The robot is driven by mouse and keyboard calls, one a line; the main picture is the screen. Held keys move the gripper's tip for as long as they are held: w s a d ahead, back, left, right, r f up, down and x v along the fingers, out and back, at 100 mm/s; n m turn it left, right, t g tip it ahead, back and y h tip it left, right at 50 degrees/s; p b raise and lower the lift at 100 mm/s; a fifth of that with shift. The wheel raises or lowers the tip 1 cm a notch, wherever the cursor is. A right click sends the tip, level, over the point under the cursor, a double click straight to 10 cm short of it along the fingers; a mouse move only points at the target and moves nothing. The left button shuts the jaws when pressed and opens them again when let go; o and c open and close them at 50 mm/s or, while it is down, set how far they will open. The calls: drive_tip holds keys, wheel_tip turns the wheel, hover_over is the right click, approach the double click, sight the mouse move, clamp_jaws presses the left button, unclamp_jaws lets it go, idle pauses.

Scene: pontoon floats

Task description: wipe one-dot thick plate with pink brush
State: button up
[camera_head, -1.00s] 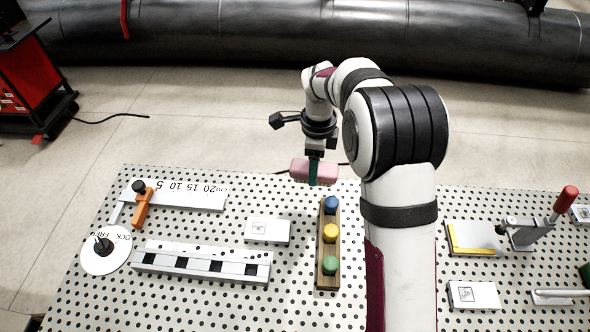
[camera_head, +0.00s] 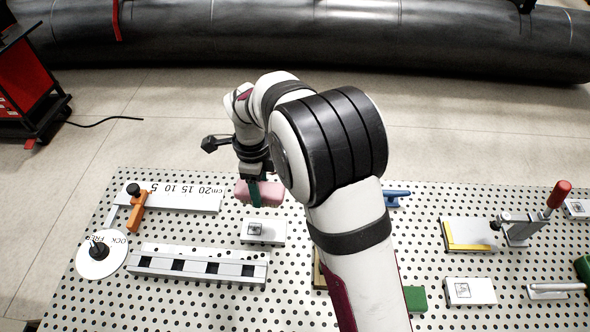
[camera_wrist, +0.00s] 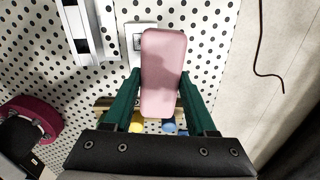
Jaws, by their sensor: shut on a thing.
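The pink brush (camera_head: 268,194) is held in my gripper (camera_head: 254,190), above the far edge of the perforated table. In the wrist view the brush (camera_wrist: 165,72) lies between the two green fingers of the gripper (camera_wrist: 160,98), which are shut on it. A white plate with a small square mark (camera_head: 263,231) lies on the table just nearer than the brush. It shows partly behind the brush in the wrist view (camera_wrist: 134,38). Two similar marked plates lie at the right, one nearer (camera_head: 470,292) and one at the edge (camera_head: 576,208). I cannot read dots on any plate.
A slotted grey bar (camera_head: 198,264), a ruler with an orange clamp (camera_head: 138,208) and a white disc (camera_head: 100,256) are at the left. A red-handled clamp (camera_head: 530,225) stands at the right. My arm mostly hides the wooden peg rack, whose yellow peg (camera_wrist: 137,127) shows in the wrist view.

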drive_tip(key=shift+s+a+f, duration=0.1)
drive_tip(key=shift+s+a, duration=0.65)
drive_tip(key=shift+a, duration=0.2)
drive_tip(key=shift+f, duration=3.95)
drive_tip(key=shift+s, duration=0.35)
drive_tip(key=shift+c, duration=0.7)
drive_tip(key=shift+s+f, duration=0.15)
drive_tip(key=shift+s, duration=1.4)
drive_tip(key=shift+w, duration=1.95)
drive_tip(key=shift+r, duration=4.15)
